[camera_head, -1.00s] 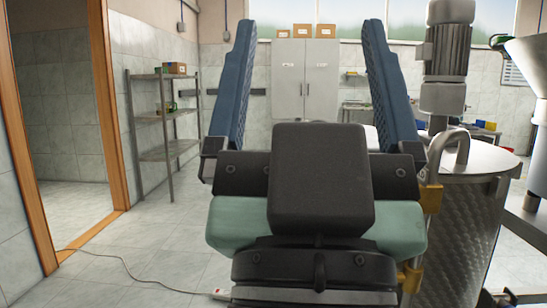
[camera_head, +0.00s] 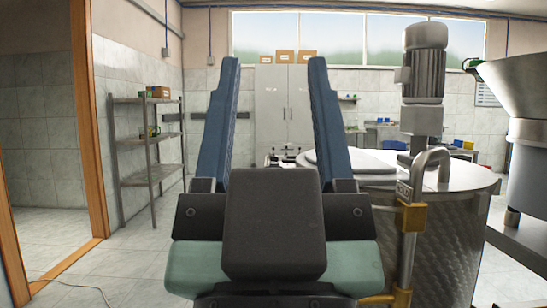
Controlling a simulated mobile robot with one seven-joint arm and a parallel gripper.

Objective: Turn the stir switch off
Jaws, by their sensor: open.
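My gripper (camera_head: 273,80) fills the lower middle of the head view, its two blue fingers pointing up and spread wide apart. It is open with nothing between the fingers. I cannot make out the stir switch in this view; it may be hidden or out of frame. A steel tank (camera_head: 450,215) stands to the right, just beyond my gripper, with a motor (camera_head: 424,80) upright above its lid. My gripper covers part of the tank's left side.
A steel hopper (camera_head: 505,95) stands at the far right. A bent metal handle or pipe (camera_head: 430,160) rises at the tank's front. A shelf rack (camera_head: 148,150) stands at the left wall beside a wooden door frame (camera_head: 90,140). Floor at the left is mostly free.

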